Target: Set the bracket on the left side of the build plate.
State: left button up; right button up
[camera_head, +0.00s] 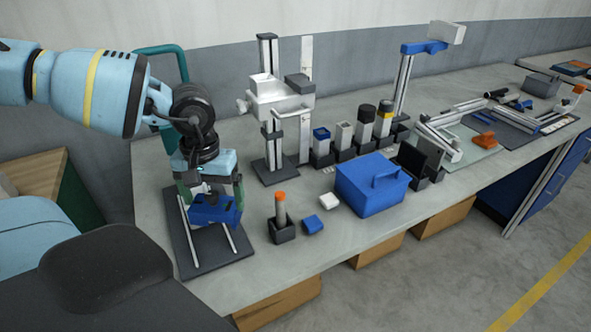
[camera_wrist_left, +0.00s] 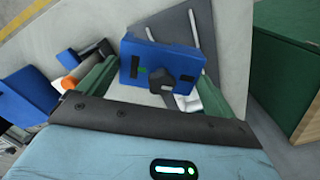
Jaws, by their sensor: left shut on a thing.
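My left gripper (camera_head: 211,192) points down at the left end of the bench. It is shut on a blue block-like part, which I take as the bracket (camera_head: 218,213). In the left wrist view the bracket (camera_wrist_left: 182,62) sits between the green fingers, with a dark knob on its face. Below it lies a dark flat plate (camera_head: 200,262) with two silver rails, perhaps the build plate; it also shows in the wrist view (camera_wrist_left: 203,22). I cannot tell whether the bracket touches the rails. The right gripper is out of view.
A dark holder (camera_head: 282,231) with an orange-topped stick and a small blue block (camera_head: 313,225) stand right of the plate. A blue box (camera_head: 368,190) is farther right. A silver column stand (camera_head: 270,150) rises behind. An orange piece (camera_head: 484,140) lies at the far right.

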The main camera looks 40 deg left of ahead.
aim_at(191, 209)
pick_arm(q)
jog(key=s+a, duration=0.1)
jog(key=s+a+n, duration=0.1)
jog(key=shift+a+f, duration=0.3)
jog(key=shift+f, duration=0.1)
jog(key=shift+s+a+f+n, duration=0.2)
jog(key=shift+s+f+n, duration=0.2)
jog(key=shift+s+f, duration=0.5)
jog(key=d+f, duration=0.4)
jog(key=d, duration=0.1)
jog(key=d+m, duration=0.1)
jog(key=d, duration=0.2)
jog(key=w+d+m, duration=0.1)
jog(key=d, duration=0.1)
jog(key=w+d+f, duration=0.1)
jog(key=d, duration=0.2)
jog(key=shift+w+d+m, duration=0.2)
jog(key=shift+d+m, duration=0.15)
jog(key=shift+m, duration=0.05)
jog(key=w+d+r+m, duration=0.2)
jog(key=d+m, duration=0.2)
jog(key=d, duration=0.6)
jog(key=shift+r+m, duration=0.2)
jog(key=shift+m, duration=0.1)
jog(key=shift+w+d, duration=0.1)
jog(key=shift+w, duration=0.1)
